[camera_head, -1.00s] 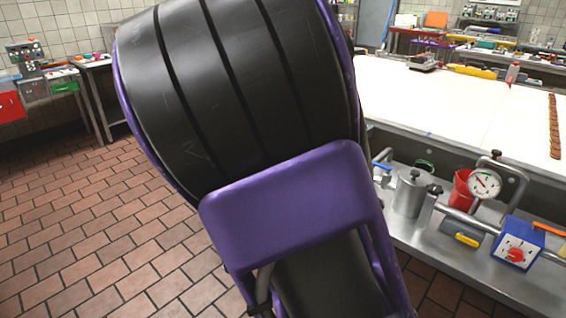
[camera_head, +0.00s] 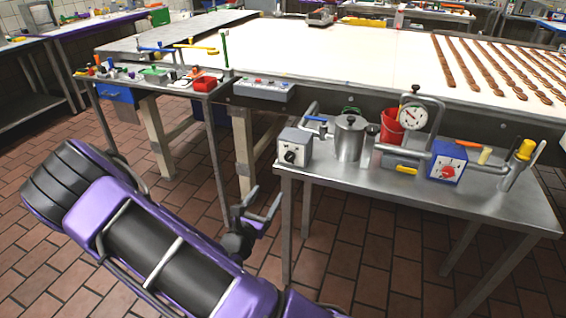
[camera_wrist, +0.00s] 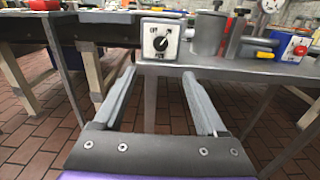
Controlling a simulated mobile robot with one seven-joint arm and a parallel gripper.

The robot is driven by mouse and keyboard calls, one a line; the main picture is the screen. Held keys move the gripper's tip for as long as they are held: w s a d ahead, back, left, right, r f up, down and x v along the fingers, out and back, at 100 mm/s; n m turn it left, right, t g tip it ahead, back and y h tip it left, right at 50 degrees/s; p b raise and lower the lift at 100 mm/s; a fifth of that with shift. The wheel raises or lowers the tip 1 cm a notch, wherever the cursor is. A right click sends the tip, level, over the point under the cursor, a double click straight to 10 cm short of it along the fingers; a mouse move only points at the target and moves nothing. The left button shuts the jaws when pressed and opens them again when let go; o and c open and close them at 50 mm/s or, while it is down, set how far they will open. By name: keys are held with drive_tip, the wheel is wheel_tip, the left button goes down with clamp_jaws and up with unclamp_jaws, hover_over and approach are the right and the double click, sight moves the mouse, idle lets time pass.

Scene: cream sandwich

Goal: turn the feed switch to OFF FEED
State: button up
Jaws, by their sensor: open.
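A grey box with a black rotary knob (camera_head: 293,148) stands at the left end of the steel side table. In the wrist view, this switch box (camera_wrist: 160,38) is straight ahead, with a light mark running slantwise on its knob; its lettering is too small to read. A blue box with a red knob (camera_head: 447,161) stands farther right on the same table. I cannot tell from lettering which is the feed switch. My gripper (camera_head: 266,200) is open and empty, lower than the grey box and left of it. In the wrist view, its fingers (camera_wrist: 158,74) point towards the box, apart from it.
The steel table (camera_head: 400,188) also carries a metal pot (camera_head: 350,139), a red bucket (camera_head: 391,126), a dial gauge (camera_head: 413,117) and pipes. A white conveyor (camera_head: 340,60) with biscuit rows lies behind. A tool bench (camera_head: 150,82) stands left. The tiled floor in front is open.

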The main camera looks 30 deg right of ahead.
sight(289, 159)
drive_tip(key=b+x, duration=0.1)
drive_tip(key=x, duration=1.5)
drive_tip(key=shift+w+d+r+b, duration=0.15)
drive_tip(key=shift+w+d+b, duration=0.1)
drive_tip(key=shift+d+b, duration=0.1)
clamp_jaws()
